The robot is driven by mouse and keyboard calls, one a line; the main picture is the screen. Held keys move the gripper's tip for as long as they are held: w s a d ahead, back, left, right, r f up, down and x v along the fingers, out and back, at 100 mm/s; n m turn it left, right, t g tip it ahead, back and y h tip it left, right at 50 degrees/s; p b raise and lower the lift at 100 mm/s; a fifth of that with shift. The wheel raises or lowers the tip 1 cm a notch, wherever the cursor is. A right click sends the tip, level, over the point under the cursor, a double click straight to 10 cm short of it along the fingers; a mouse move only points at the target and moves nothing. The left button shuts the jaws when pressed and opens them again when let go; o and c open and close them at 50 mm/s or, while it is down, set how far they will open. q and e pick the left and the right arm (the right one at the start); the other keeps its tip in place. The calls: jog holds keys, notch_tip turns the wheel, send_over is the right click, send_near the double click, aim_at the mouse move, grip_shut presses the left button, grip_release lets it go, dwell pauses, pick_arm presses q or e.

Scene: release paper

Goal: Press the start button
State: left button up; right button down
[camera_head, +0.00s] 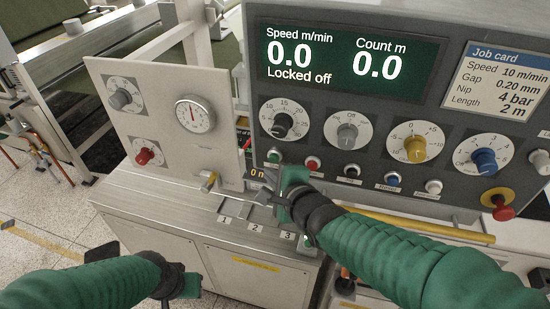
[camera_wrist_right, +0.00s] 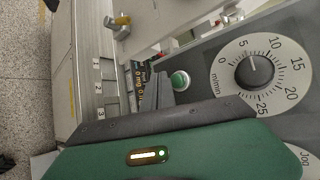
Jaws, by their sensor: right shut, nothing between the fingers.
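A green button (camera_head: 273,156) sits at the lower left of the grey control panel, below the black speed dial; I take it to be the start button. It also shows in the right wrist view (camera_wrist_right: 179,82), in a light ring. My right gripper (camera_head: 264,186) is shut and empty, just below and in front of the green button. In the right wrist view its fingers (camera_wrist_right: 158,90) point up beside the button; I cannot tell whether they touch the panel. My left gripper (camera_head: 188,286) is low, in front of the cabinet; its fingers are not clear.
The display (camera_head: 340,62) reads 0.0 speed, 0.0 count and "Locked off". Red (camera_head: 312,163), black (camera_head: 351,171), blue (camera_head: 392,179) and white (camera_head: 433,187) buttons run right of the green one. A red knob (camera_head: 502,208) is at far right. A yellow bar (camera_head: 420,226) runs below the panel.

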pick_arm(q)
jog(key=shift+a+r, duration=0.1)
jog(key=shift+a, duration=0.25)
pick_arm(e)
jog(key=shift+w+a, duration=0.2)
jog(key=shift+w, duration=0.35)
pick_arm(q)
jog(key=shift+s+a, duration=0.1)
pick_arm(e)
jog(key=shift+a, duration=0.1)
pick_arm(q)
jog(key=shift+d, duration=0.3)
pick_arm(e)
jog(key=shift+d, duration=0.3)
pick_arm(q)
jog(key=shift+a, duration=0.15)
pick_arm(e)
jog(key=shift+a, duration=0.15)
pick_arm(q)
jog(key=shift+r+p, duration=0.55)
jog(key=shift+p, duration=0.05)
pick_arm(e)
jog(key=shift+w+d+r, duration=0.1)
jog(key=shift+w+d, duration=0.1)
jog(key=shift+w, duration=0.1)
